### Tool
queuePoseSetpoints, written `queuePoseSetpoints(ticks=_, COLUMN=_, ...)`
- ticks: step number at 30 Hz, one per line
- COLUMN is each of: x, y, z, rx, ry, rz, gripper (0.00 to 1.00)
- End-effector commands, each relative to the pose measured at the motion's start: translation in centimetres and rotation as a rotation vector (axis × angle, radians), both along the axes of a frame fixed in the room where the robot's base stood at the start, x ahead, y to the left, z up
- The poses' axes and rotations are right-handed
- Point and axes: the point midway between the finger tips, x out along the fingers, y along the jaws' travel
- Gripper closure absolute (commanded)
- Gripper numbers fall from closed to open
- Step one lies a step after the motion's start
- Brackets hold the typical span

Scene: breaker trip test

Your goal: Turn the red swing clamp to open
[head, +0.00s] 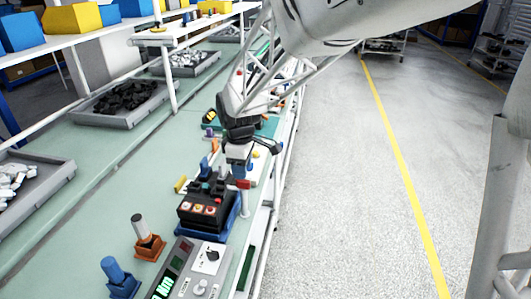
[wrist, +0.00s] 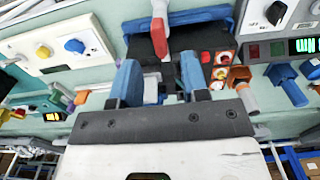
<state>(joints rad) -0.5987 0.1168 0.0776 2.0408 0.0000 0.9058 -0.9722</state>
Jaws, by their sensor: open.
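The red swing clamp (wrist: 158,37) shows in the wrist view as a red lever on a pale post, in front of the blue-edged breaker fixture. In the head view its red part (head: 243,184) is at the right edge of the fixture. My gripper (wrist: 158,72) is open, its two blue fingers spread apart. The red lever appears just past the fingertips, roughly in line with the gap; I see no contact. In the head view my gripper (head: 238,160) hangs just above and behind the clamp. The black breaker block (head: 205,208) has red and orange buttons and sits in a blue holder.
A grey panel with a dial (head: 208,258) and green display stands in front of the fixture. An orange holder with a grey handle (head: 147,238) and a blue knob (head: 115,272) are at its left. A white plate with yellow and blue knobs (wrist: 62,48) is beyond. The aisle right is clear.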

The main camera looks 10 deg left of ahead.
Motion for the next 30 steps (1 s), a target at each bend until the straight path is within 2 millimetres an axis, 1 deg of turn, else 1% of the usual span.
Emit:
queuePoseSetpoints(ticks=1, x=0.0, y=0.0, z=-0.7, rx=-0.001, ry=0.002, rz=0.000, gripper=0.58)
queuePoseSetpoints(ticks=6, x=0.0, y=0.0, z=-2.8, rx=-0.002, ry=0.002, rz=0.000, gripper=0.58)
queuePoseSetpoints(ticks=12, x=0.0, y=0.0, z=-4.6, rx=-0.001, ry=0.002, rz=0.000, gripper=0.58)
queuePoseSetpoints(ticks=18, x=0.0, y=0.0, z=-5.3, rx=0.000, ry=0.000, rz=0.000, gripper=0.58)
queuePoseSetpoints(ticks=25, x=0.0, y=0.0, z=-5.3, rx=0.000, ry=0.000, rz=0.000, gripper=0.58)
queuePoseSetpoints(ticks=26, x=0.0, y=0.0, z=-5.3, rx=0.000, ry=0.000, rz=0.000, gripper=0.60)
queuePoseSetpoints(ticks=30, x=0.0, y=0.0, z=-5.3, rx=0.000, ry=0.000, rz=0.000, gripper=0.81)
